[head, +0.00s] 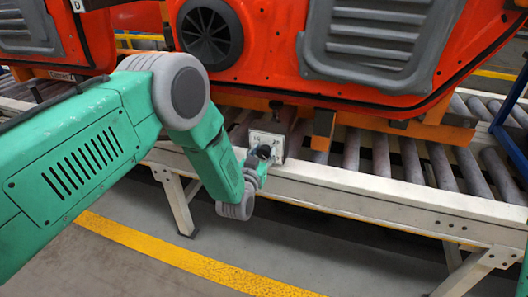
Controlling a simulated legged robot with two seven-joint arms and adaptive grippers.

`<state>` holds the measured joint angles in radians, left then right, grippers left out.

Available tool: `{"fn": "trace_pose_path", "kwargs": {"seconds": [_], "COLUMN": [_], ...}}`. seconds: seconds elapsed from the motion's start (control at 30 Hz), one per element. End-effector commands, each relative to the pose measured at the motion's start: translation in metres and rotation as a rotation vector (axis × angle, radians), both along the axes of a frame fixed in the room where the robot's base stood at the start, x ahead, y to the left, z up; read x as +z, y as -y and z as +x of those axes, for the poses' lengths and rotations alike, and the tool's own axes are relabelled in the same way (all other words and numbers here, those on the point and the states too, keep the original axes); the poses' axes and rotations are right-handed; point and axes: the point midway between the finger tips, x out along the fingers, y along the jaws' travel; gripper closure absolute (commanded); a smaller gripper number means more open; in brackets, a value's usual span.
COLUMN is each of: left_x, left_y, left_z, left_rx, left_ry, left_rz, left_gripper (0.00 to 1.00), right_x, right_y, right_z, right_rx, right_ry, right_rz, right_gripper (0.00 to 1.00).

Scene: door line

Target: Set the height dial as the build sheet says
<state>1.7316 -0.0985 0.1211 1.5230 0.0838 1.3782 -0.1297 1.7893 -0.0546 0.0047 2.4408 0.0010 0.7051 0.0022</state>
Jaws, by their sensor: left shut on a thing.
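The height dial is a small dark knob on a pale square plate (267,143) with small dark marks, fixed at the near edge of the roller conveyor under an orange-red door. My left arm reaches in from the left, and my left gripper (262,155) is at the front of the plate, shut on the dial knob. The gripper covers most of the knob, so its pointer cannot be read, and the plate's marks are too small to read. The build sheet does not show in this view. My right gripper is not in view.
The conveyor's pale front rail (400,190) runs across the middle on legs, with grey rollers (412,160) behind it. Large orange-red door panels (270,40) stand above on orange supports. A yellow floor line (170,255) crosses the open grey floor in front. A blue frame (508,110) is at right.

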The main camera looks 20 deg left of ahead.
Motion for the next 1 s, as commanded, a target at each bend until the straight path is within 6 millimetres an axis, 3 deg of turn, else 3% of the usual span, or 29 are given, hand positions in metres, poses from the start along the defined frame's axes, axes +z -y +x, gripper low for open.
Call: {"fn": "trace_pose_path", "kwargs": {"seconds": [0.03,0.4,0.43,0.5,0.83,1.0], "left_x": [-0.009,-0.009,-0.009,-0.009,-0.003,-0.003], "left_y": [0.002,0.002,0.002,0.002,0.001,0.0], "left_z": [-0.005,-0.005,-0.005,-0.005,-0.004,-0.022], "left_rx": [-0.005,-0.005,-0.005,-0.005,-0.002,-0.002], "left_ry": [-0.023,-0.023,-0.023,-0.021,-0.009,-0.01], "left_rz": [0.005,0.008,0.008,0.008,0.006,0.007], "left_gripper": [0.95,0.95,0.62,0.44,0.44,0.44], "right_x": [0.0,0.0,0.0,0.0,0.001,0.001], "right_y": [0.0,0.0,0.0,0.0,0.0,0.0], "right_z": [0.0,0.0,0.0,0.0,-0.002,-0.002], "right_rx": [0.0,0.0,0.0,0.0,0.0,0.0], "right_ry": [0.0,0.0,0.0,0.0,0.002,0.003], "right_rz": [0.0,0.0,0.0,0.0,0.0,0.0], "right_gripper": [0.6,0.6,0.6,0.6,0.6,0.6]}}
